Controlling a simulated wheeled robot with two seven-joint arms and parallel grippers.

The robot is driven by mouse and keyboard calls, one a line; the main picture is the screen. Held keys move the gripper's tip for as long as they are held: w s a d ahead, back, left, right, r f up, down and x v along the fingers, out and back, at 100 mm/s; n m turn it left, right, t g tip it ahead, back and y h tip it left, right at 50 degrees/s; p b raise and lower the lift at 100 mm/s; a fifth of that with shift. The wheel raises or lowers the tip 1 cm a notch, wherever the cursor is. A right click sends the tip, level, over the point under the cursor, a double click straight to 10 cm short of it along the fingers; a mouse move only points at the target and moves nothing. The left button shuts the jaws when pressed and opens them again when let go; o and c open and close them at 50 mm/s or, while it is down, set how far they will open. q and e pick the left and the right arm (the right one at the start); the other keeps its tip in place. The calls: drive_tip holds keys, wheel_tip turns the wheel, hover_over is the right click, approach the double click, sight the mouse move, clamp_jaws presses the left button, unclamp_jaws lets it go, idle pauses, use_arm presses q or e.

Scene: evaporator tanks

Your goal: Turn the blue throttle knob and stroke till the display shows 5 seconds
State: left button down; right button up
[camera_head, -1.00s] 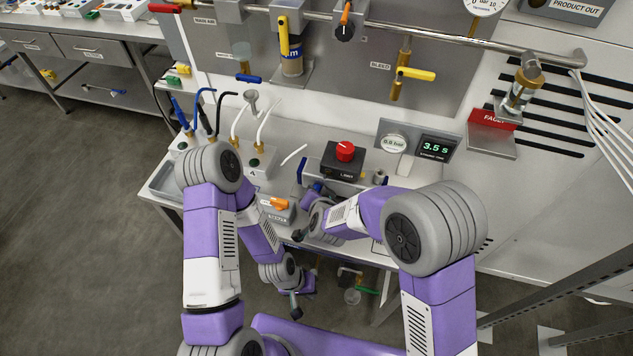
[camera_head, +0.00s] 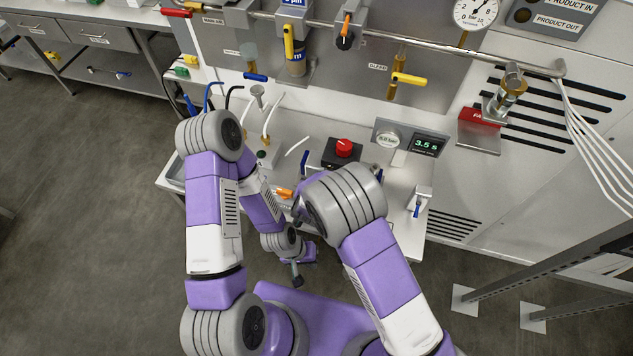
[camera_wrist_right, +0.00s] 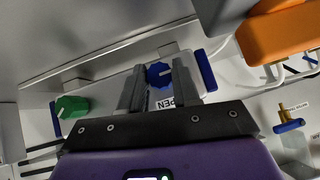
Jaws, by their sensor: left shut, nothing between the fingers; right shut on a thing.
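The blue throttle knob (camera_wrist_right: 160,74) shows in the right wrist view, with a white pointer line on it. My right gripper (camera_wrist_right: 158,86) is shut on it, one grey finger on each side. In the head view, my right arm hides this gripper and the knob. The display (camera_head: 426,145) reads 3.5 s in green digits. My left gripper (camera_head: 297,278) is shut and empty, low in front of the bench's front edge.
A red knob on a black box (camera_head: 344,148) stands on the bench. A green knob (camera_wrist_right: 70,106) and an orange block (camera_wrist_right: 278,36) show near my right gripper. A small blue-handled valve (camera_head: 418,203) sits at the bench's right. Grey floor is clear at left.

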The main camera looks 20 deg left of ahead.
drive_tip(key=o, duration=1.1)
drive_tip(key=shift+c, duration=0.2)
drive_tip(key=shift+r, duration=0.1)
